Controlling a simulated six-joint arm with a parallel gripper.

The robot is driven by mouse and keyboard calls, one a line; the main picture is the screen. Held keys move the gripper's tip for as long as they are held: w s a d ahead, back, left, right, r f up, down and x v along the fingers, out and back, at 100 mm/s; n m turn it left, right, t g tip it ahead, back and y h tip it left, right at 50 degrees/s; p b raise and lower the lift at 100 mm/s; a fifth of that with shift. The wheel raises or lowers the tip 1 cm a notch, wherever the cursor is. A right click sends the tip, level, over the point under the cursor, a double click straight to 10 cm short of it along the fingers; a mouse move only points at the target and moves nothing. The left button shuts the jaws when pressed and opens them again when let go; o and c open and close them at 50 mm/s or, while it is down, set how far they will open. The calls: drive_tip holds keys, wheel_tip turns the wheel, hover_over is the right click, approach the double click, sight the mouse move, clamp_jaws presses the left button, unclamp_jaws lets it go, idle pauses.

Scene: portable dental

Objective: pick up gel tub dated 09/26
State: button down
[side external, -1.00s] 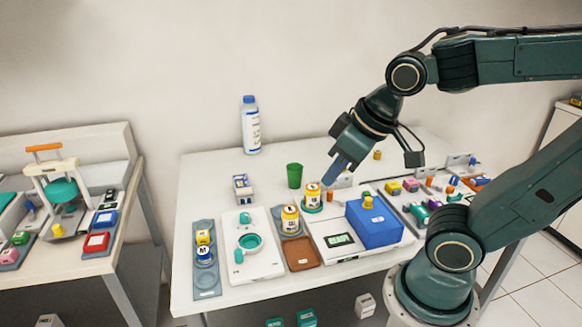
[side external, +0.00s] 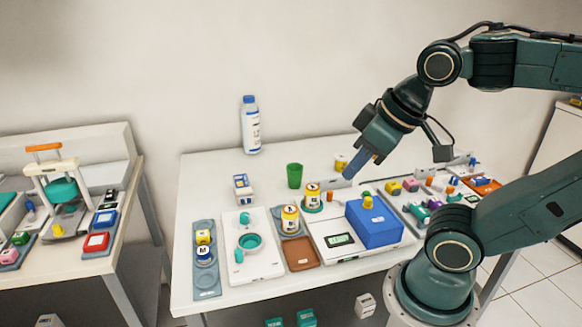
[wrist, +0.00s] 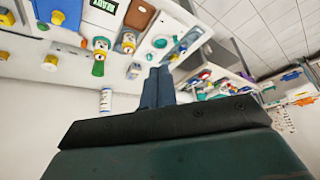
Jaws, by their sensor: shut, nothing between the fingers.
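Two yellow-and-white tubs stand on the table in the side view. One tub (side external: 290,219) is near the brown tray, and the other tub (side external: 312,196) stands on a teal ring behind it. I cannot read a date on either. A smaller yellow item (side external: 341,163) is further back, too small to identify. My gripper (side external: 348,177) is shut and empty, pointing down-left above the table, to the right of the tubs and apart from them. Its closed blue fingers (wrist: 157,72) also show in the wrist view.
A blue box (side external: 374,228) on a white scale lies in front of my gripper. A green cup (side external: 295,175) and a white bottle (side external: 251,126) stand at the back left. Small coloured items crowd the table's right. A brown tray (side external: 301,256) lies at the front.

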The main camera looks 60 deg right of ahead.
drive_tip(key=shift+c, duration=2.3)
unclamp_jaws()
